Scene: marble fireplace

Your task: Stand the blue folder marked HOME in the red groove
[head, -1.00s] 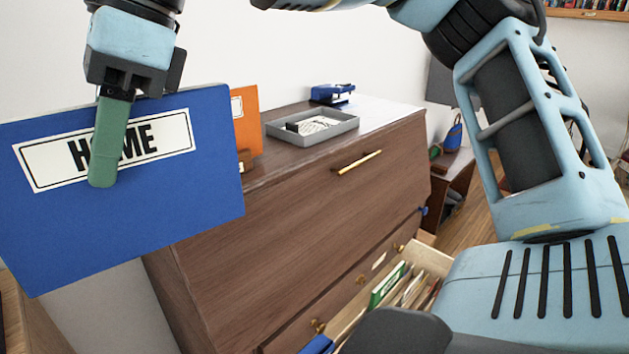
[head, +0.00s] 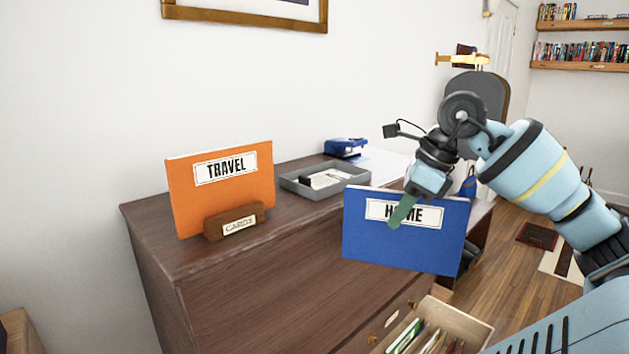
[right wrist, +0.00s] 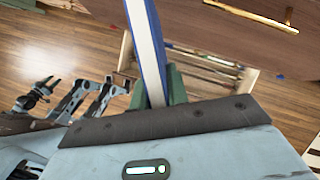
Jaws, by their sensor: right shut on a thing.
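The blue folder marked HOME (head: 365,246) hangs in front of the cabinet at the right of the head view, its label facing me and slightly tilted. My right gripper (head: 402,210) is shut on its upper part, one green finger lying over the label. In the right wrist view the folder (right wrist: 148,45) shows edge-on, with a white edge, between the green fingers (right wrist: 158,85) of that gripper. I cannot make out a red groove in either view. My left gripper is not seen in the head view.
An orange TRAVEL folder (head: 222,203) stands in a wooden CARDS holder (head: 233,221) on the cabinet top (head: 290,222). A grey tray (head: 325,190) and blue stapler (head: 345,148) stand behind. An open drawer (head: 462,322) with files juts out below. Bare top lies between holder and tray.

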